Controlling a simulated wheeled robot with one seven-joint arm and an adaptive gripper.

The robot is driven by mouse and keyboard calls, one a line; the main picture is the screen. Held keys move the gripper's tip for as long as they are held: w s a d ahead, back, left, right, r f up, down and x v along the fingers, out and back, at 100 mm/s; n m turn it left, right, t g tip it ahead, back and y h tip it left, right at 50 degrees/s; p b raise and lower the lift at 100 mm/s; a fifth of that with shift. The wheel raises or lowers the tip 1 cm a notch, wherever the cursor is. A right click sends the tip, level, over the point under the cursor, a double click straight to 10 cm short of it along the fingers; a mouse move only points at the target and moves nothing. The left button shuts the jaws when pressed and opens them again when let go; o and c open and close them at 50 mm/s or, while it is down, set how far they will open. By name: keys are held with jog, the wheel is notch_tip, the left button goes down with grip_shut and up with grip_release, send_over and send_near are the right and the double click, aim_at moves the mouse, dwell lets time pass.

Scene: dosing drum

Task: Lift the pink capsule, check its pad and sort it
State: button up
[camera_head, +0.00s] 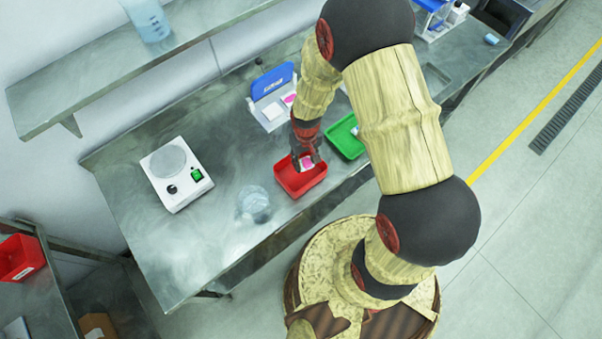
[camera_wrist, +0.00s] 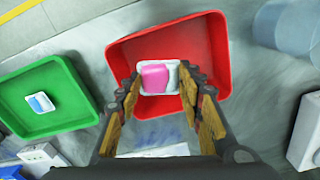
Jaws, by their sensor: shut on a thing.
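The pink capsule (camera_wrist: 155,78) shows in the wrist view as a pink block on a white backing, between my fingertips. My gripper (camera_wrist: 158,84) is shut on it, over the red tray (camera_wrist: 213,30). In the head view my gripper (camera_head: 306,161) points down into the red tray (camera_head: 290,187), with the pink capsule (camera_head: 307,161) at its tips. I cannot tell whether the capsule touches the tray floor. The green tray (camera_head: 345,143) stands to the right of the red tray, and in the wrist view a small white and blue piece (camera_wrist: 41,102) lies in it.
A white scale (camera_head: 176,175) stands on the left of the steel table (camera_head: 130,215). A clear glass vessel (camera_head: 256,205) stands left of the red tray. A shelf (camera_head: 110,62) runs along the wall.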

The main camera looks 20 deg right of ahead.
jog(key=o, duration=1)
notch_tip(320, 180, up, 12)
jog(key=shift+r, duration=0.1)
dwell(0.5)
